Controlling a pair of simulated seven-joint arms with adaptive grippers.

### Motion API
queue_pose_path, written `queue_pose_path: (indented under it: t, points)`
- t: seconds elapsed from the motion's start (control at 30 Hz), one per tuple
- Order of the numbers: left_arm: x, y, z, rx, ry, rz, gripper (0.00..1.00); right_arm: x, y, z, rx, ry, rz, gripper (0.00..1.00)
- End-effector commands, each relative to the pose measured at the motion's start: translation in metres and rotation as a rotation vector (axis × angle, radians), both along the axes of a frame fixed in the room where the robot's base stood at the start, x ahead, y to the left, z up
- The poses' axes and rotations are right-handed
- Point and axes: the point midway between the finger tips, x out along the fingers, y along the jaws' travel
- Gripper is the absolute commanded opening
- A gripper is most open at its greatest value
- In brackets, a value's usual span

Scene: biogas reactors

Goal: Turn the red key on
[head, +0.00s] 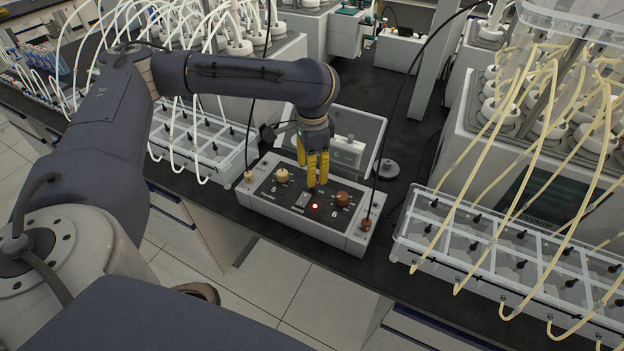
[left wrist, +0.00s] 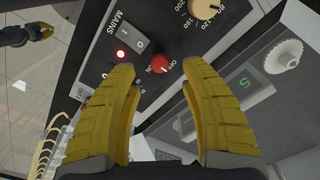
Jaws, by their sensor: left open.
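The red key (left wrist: 160,64) is a small round red knob with a white pointer line and OFF lettering beside it, on the dark panel of the control box (head: 350,243). In the head view it is hidden, apparently behind my gripper. My left gripper (head: 312,178) has yellow fingers and points down over the panel. In the left wrist view the left gripper (left wrist: 159,68) is open, with the red key between and just beyond its fingertips, and nothing held. My right gripper (left wrist: 40,30) seems to show small at the top left there; its opening is unclear.
The MAINS switch (left wrist: 127,42) and lit red lamp (left wrist: 121,54) are close to the key. A tan dial (head: 282,175) and a brown dial (head: 342,198) flank the panel. Cables rise from the box. Tubed racks (head: 400,250) stand either side.

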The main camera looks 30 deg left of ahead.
Motion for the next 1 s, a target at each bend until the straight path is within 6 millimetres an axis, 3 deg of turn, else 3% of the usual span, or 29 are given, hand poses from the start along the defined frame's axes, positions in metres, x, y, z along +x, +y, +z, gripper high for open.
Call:
queue_pose_path:
  t: [0.3, 0.8, 1.0]
  points:
    - [0.000, 0.000, -0.034, -0.001, 0.002, 0.000, 0.45, 0.000, 0.000, 0.000, 0.000, 0.000, 0.000, 0.00]
    - [0.000, 0.000, -0.041, -0.001, -0.001, 0.000, 0.47, 0.000, 0.000, 0.000, 0.000, 0.000, 0.000, 0.00]
    - [0.000, 0.000, -0.041, -0.001, -0.001, 0.000, 0.24, 0.000, 0.000, 0.000, 0.000, 0.000, 0.000, 0.00]
